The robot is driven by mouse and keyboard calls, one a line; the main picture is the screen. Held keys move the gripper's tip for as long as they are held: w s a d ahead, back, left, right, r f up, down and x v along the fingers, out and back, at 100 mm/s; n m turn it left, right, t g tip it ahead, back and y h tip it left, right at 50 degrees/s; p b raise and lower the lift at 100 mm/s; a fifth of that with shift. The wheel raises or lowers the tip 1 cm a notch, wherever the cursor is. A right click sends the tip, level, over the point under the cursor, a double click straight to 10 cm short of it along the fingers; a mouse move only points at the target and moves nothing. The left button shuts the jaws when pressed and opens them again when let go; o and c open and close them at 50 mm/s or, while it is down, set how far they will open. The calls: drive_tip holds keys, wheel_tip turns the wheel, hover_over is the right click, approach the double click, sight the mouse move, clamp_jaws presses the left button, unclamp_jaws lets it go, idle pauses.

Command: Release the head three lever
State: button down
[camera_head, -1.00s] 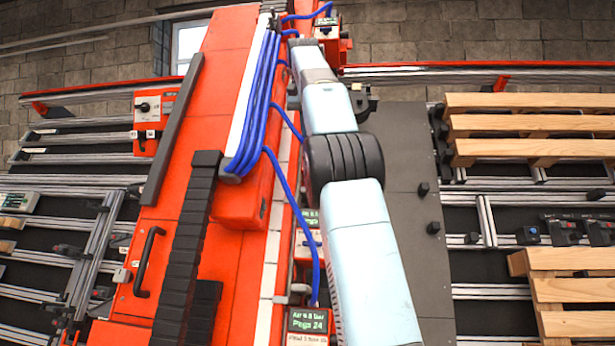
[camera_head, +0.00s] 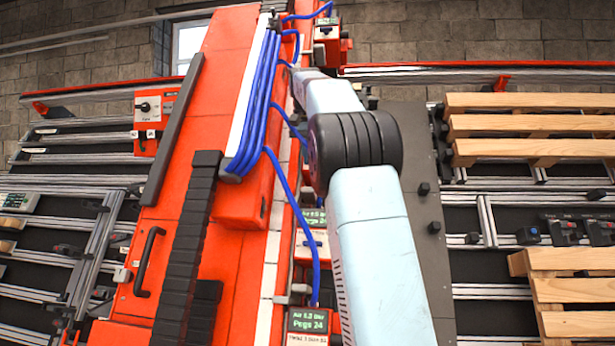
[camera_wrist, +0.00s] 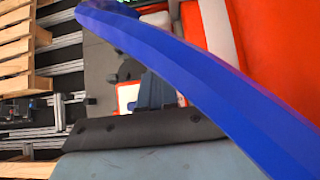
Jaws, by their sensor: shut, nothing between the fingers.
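Several red head units stand along the red gantry beam. One with a black knob (camera_head: 327,32) is at the top of the head view, a second unit (camera_head: 318,240) is partly behind my arm, and a third with a "Pegs 24" display (camera_head: 308,320) is at the bottom. My gripper (camera_wrist: 152,92) is shut and empty in the wrist view, in front of a red-and-white unit (camera_wrist: 127,97). In the head view my arm hides the gripper.
A thick blue hose (camera_wrist: 200,70) crosses the wrist view very close to the camera, over my gripper's side. Blue hoses (camera_head: 260,100) also loop along the beam (camera_head: 215,120) beside my arm. Wooden pallets (camera_head: 530,125) lie on the right. A grey plate (camera_head: 415,150) is right of my arm.

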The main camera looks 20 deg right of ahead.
sight(307, 187)
wheel_tip(307, 187, down, 4)
drive_tip(key=shift+r, duration=0.25)
drive_tip(key=shift+s+a+f, duration=0.2)
drive_tip(key=shift+s+f, duration=0.05)
drive_tip(key=shift+f, duration=0.35)
drive_tip(key=shift+s+a+f, duration=0.15)
drive_tip(key=shift+s+f, duration=0.1)
drive_tip(key=shift+f, duration=0.3)
drive_tip(key=shift+a, duration=0.15)
